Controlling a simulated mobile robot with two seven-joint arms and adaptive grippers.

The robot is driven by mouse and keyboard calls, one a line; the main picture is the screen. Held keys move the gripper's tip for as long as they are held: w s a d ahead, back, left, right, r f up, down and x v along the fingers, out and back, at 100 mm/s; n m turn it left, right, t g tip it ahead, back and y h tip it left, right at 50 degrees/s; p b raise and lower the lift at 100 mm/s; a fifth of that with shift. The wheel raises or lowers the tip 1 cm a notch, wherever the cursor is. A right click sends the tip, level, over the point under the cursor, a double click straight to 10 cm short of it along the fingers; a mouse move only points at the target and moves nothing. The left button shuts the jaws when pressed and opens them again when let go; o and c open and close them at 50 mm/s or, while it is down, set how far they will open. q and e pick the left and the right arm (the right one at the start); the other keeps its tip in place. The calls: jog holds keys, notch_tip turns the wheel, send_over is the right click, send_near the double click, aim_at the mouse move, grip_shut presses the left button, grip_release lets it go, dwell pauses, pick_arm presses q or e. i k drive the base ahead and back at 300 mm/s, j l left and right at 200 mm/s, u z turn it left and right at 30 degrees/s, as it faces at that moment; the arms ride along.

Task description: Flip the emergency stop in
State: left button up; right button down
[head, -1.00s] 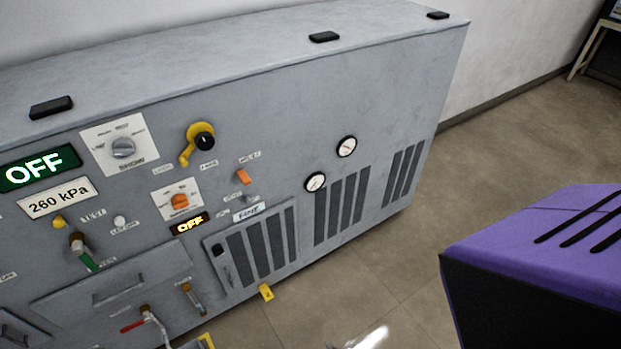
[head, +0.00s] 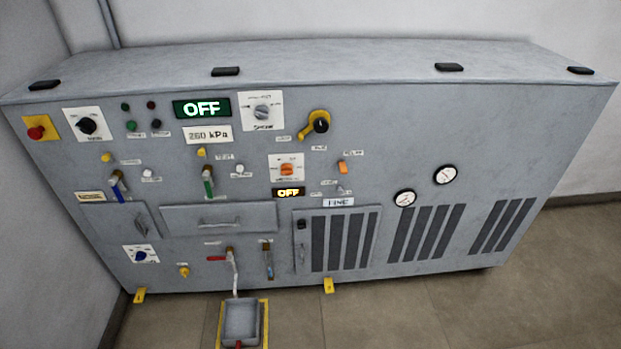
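The emergency stop (head: 36,132) is a red mushroom button on a yellow square plate. It sits at the upper left end of the grey machine's front panel (head: 470,185), left of a black rotary knob (head: 87,126) on a white plate. Whether the button is pressed in or out is too small to tell. Neither of my grippers shows in the head view.
A grey tray (head: 228,335) stands on a yellow-edged floor mark below a red-handled tap (head: 217,258). Yellow feet (head: 328,286) stick out at the machine's base. A wall closes in at the left; open floor (head: 430,315) lies in front and right.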

aim_at(36, 134)
jog(key=k+l, duration=0.1)
jog(key=k, duration=0.2)
jog(key=u, duration=1.3)
jog(key=i+u, duration=0.15)
jog(key=u, duration=0.25)
jog(key=i+u, duration=0.1)
jog(key=u, duration=0.3)
jog(key=i+l+u, duration=0.15)
jog(key=i, duration=0.25)
jog(key=i+l+u, duration=0.1)
jog(key=i, duration=0.3)
jog(key=i+l+u, duration=0.15)
jog(key=i+l, duration=0.15)
jog(key=i, duration=0.1)
